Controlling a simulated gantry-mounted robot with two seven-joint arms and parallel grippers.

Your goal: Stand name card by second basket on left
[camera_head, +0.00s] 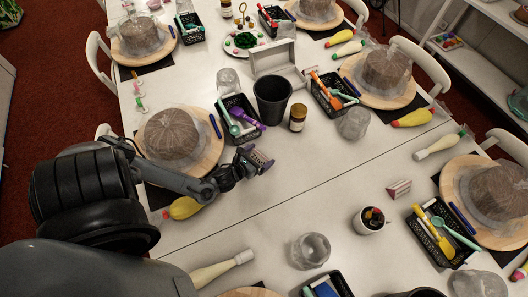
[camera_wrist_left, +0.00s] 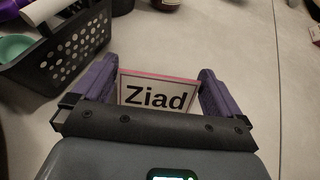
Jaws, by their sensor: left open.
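The name card (camera_wrist_left: 157,92), white with a pink edge and reading "Ziad", is between the purple fingers of my left gripper (camera_wrist_left: 158,88) in the left wrist view. The fingers are open, one at each side of the card. In the head view my left gripper (camera_head: 261,159) is low over the table, just below the second black basket on the left (camera_head: 232,101). That basket also shows at upper left in the wrist view (camera_wrist_left: 52,62), beside the left finger and apart from the card. The card's bottom edge is hidden by the gripper. My right gripper is not in view.
A black cup (camera_head: 272,98) and a brown jar (camera_head: 297,117) stand beyond the gripper. A covered cake on a wooden turntable (camera_head: 207,160) is left of it. Another small card (camera_head: 399,188) stands at right. The table right of the gripper is clear.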

